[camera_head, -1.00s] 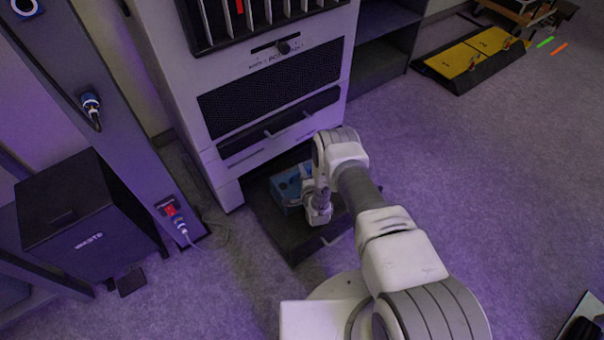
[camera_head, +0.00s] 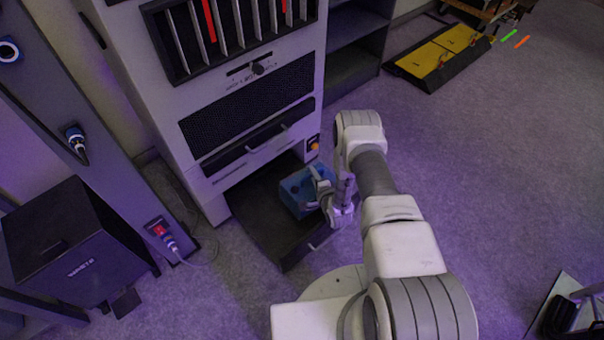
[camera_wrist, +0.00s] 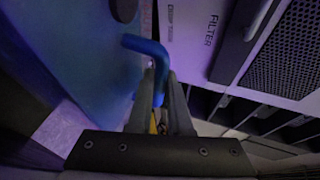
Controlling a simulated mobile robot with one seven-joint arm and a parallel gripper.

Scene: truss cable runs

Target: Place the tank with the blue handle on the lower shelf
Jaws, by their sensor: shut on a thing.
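The blue tank (camera_head: 297,194) is at the pulled-out dark drawer (camera_head: 262,222) low in the white cabinet. I cannot tell clearly whether its base touches the drawer floor. My gripper (camera_head: 326,192) is at its right side. In the wrist view, my gripper (camera_wrist: 161,100) is shut on the tank's bent blue handle (camera_wrist: 148,46), with the blue tank body (camera_wrist: 75,50) filling the left. A dark shelf unit (camera_head: 340,102) stands right of the cabinet, with an upper and a lower compartment showing; the lower one looks empty.
The white cabinet (camera_head: 218,183) rises behind the drawer, with a handled panel above it. A waste bin (camera_head: 70,240) and a slanted post (camera_head: 95,165) stand at left. Yellow-topped low platform (camera_head: 440,58) lies at back right. The carpet between is clear.

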